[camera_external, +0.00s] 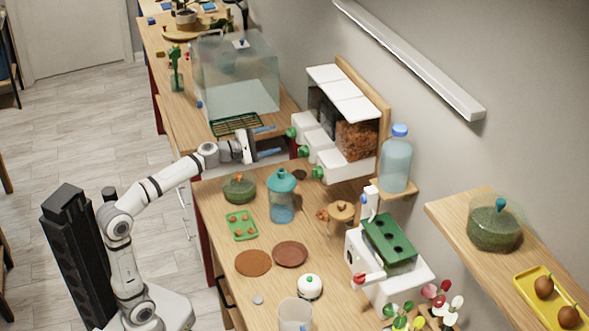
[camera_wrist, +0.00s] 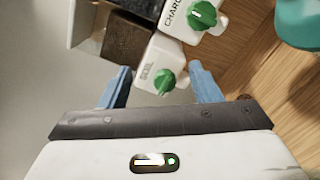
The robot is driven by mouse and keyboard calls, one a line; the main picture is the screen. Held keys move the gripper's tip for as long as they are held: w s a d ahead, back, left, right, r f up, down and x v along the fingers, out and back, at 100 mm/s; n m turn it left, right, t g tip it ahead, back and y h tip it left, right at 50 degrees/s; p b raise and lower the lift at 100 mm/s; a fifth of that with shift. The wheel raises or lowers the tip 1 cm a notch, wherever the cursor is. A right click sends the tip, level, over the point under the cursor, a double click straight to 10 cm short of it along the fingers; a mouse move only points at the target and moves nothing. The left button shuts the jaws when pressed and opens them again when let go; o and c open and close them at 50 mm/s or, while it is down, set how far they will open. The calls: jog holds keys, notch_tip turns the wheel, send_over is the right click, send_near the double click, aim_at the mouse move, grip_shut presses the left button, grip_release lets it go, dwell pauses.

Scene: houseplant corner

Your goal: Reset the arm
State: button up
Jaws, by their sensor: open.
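My gripper (camera_external: 267,142) is stretched out over the counter at the dispenser's left side in the outside view. Its blue fingers are apart with nothing between them. The wrist view shows the gripper (camera_wrist: 160,85) with both blue fingertips spread. Beyond them is a white dispenser box (camera_wrist: 168,60) lettered like "SOIL" with a green knob (camera_wrist: 164,82). A second box (camera_wrist: 196,18) reading "CHARC" has its own green knob (camera_wrist: 203,14). I cannot tell whether a finger touches the box.
The dispenser (camera_external: 345,165) stands against the wall. A glass tank (camera_external: 235,75) stands behind my gripper. A teal-topped bottle (camera_external: 282,196), a terrarium jar (camera_external: 239,188) and a green tray (camera_external: 241,225) stand nearer on the counter. Terracotta saucers (camera_external: 253,263) lie in front.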

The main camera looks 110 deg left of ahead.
jog(key=w+d+r+n+p, duration=0.1)
jog(key=w+d+n+p, duration=0.1)
jog(key=d+n+p, duration=0.1)
jog(key=w+d+r+n+p, duration=0.2)
jog(key=w+d+n+p, duration=0.1)
jog(key=n, duration=0.3)
jog(key=w+d+r+n+g+p, duration=0.1)
jog(key=w+d+n+p, duration=0.1)
jog(key=d+n+p, duration=0.2)
jog(key=shift+w+d+r+n+h, duration=0.15)
jog(key=shift+d+n+h, duration=0.1)
jog(key=shift+n+h, duration=0.25)
jog(key=s+d+f+n+g+h+p, duration=0.1)
jog(key=d+f+n+g+h+p, duration=0.25)
jog(key=d+n+p, duration=0.7)
jog(key=s+d+f+n+g+h+p, duration=0.1)
jog(key=d+f+n+g+h+p, duration=0.2)
jog(key=d+n+p, duration=0.75)
jog(key=s+d+f+n+g+h+p, duration=0.1)
jog(key=s+d+f+n+h, duration=0.1)
jog(key=s+d, duration=0.3)
jog(key=s+d+f+n+g+h+p, duration=0.1)
jog(key=s+d, duration=0.5)
jog(key=d, duration=0.7)
jog(key=shift+f+n+g+h+p, duration=0.45)
jog(key=shift+n+h+p, duration=0.15)
jog(key=shift+h, duration=0.65)
jog(key=shift+c, duration=0.4)
